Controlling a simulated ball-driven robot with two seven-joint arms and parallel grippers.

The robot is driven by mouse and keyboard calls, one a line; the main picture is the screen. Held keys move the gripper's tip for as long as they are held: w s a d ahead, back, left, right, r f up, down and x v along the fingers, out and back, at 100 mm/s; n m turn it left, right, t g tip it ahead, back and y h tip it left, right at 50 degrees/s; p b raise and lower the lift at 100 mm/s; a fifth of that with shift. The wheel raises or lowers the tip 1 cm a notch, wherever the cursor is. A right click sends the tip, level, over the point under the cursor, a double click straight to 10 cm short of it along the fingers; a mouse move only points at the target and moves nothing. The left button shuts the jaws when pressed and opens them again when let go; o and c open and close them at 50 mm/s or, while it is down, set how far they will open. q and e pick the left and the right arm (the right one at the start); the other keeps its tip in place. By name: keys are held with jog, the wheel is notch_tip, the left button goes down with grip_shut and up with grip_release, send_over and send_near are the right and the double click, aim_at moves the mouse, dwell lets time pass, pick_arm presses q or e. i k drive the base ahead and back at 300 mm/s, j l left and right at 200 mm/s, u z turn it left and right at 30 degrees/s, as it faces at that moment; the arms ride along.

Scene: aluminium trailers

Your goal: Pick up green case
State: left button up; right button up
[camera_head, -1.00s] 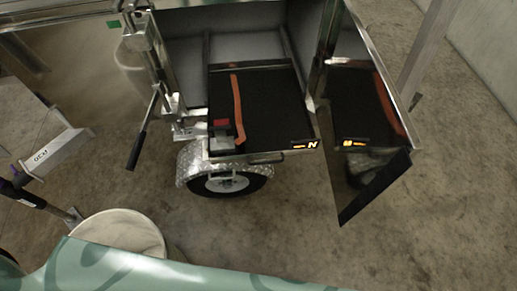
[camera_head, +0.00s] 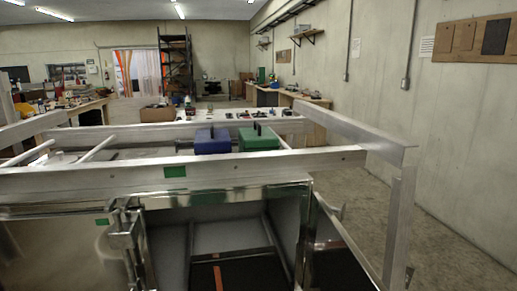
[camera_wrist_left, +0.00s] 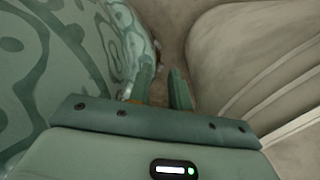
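The green case (camera_head: 258,138) has a dark handle on top. It stands upright within the top frame of the aluminium trailer (camera_head: 130,180), behind the near rail, which hides its lower part. A blue case (camera_head: 211,141) stands just left of it. My left gripper (camera_wrist_left: 164,86) shows only in the left wrist view, with its two fingers apart and nothing between them. It is low beside my own patterned body, away from the cases. My right gripper is in no view.
An open compartment (camera_head: 225,240) is below. Concrete floor (camera_head: 445,235) is clear at right. Workbenches (camera_head: 290,97) and a tall shelf (camera_head: 175,65) stand farther back.

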aim_at(254, 139)
jog(key=i+z, duration=0.25)
jog(key=z, duration=0.15)
jog(key=i+j+z, duration=0.1)
jog(key=z, duration=0.3)
jog(key=i+j+z, duration=0.2)
jog(key=i+z, duration=0.2)
jog(key=k, duration=0.05)
